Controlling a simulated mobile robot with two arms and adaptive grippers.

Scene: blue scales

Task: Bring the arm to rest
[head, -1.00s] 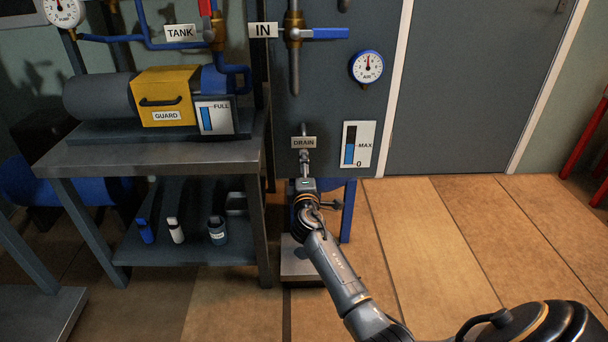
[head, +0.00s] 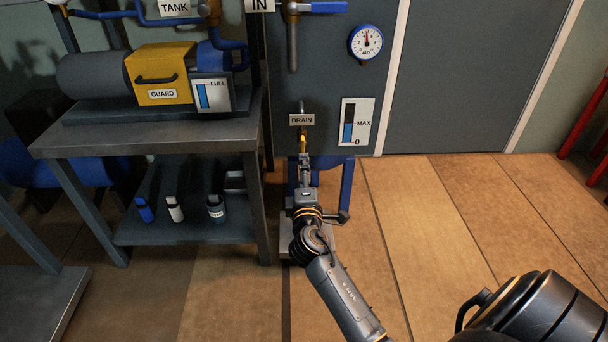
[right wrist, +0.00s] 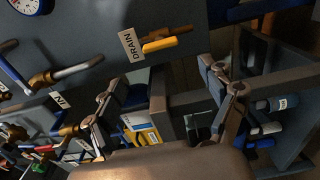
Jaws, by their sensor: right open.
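My right arm (head: 338,290) reaches in from the lower right of the head view. Its gripper (head: 304,163) is below the yellow drain handle (head: 303,143), under the DRAIN label (head: 302,120). In the right wrist view the gripper (right wrist: 162,84) has its two fingers spread apart, with nothing held between them. There the yellow handle (right wrist: 160,44) lies beyond the fingers and apart from them, beside the DRAIN label (right wrist: 132,46). My left gripper is not in view.
A metal bench (head: 160,138) with the yellow guard (head: 160,75) and several bottles on its lower shelf stands left of the arm. A blue-legged stand (head: 347,190) is close to the gripper. The wooden floor (head: 440,220) at right is largely clear.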

